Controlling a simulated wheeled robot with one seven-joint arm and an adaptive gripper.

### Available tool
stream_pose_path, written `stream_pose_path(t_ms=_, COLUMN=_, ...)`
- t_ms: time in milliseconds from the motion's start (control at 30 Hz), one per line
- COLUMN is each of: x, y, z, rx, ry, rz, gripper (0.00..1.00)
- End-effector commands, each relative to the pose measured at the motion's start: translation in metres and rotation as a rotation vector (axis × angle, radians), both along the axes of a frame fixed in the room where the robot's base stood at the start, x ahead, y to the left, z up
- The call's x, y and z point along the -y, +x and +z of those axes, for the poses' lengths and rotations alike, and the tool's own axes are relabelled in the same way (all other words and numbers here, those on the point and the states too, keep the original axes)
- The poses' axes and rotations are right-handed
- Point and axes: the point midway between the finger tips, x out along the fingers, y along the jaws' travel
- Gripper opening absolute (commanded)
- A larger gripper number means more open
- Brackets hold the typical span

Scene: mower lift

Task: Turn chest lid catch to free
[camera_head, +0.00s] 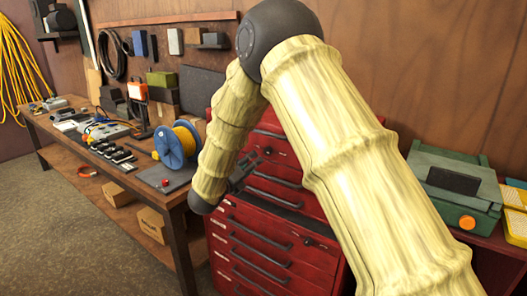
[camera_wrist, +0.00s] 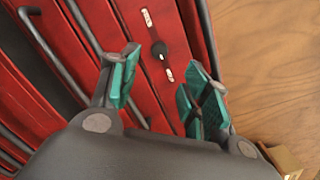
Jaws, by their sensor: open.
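The red tool chest (camera_head: 285,205) stands in the middle of the head view, partly hidden by my arm. In the wrist view its red front (camera_wrist: 185,25) fills the upper left and middle. A small dark round catch (camera_wrist: 159,48) sits on that front, with a pale mark on either side of it. My gripper (camera_wrist: 162,92) is open and empty, its green-padded fingers apart. The catch shows beyond the fingertips, roughly between them, and does not appear touched. In the head view my gripper (camera_head: 243,172) is close to the chest's front. I cannot tell the catch's exact setting.
A long workbench (camera_head: 115,178) with a blue spool of yellow cord (camera_head: 177,143) and several small items stands left of the chest. Long bar handles (camera_wrist: 50,55) cross the drawers beside my gripper. A green case (camera_head: 455,185) lies at the right. Open floor (camera_head: 70,235) lies front left.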

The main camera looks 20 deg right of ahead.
Motion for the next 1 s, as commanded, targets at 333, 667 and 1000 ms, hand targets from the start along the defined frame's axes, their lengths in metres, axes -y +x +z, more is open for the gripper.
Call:
stream_pose_path(t_ms=333, x=0.042, y=0.038, z=0.003, rx=-0.001, ry=-0.001, rz=-0.001, gripper=0.47)
stream_pose_path(t_ms=667, x=0.066, y=0.060, z=0.001, rx=-0.002, ry=-0.002, rz=0.000, gripper=0.47)
stream_pose_path(t_ms=1000, x=0.068, y=0.062, z=0.000, rx=-0.002, ry=-0.002, rz=0.001, gripper=0.47)
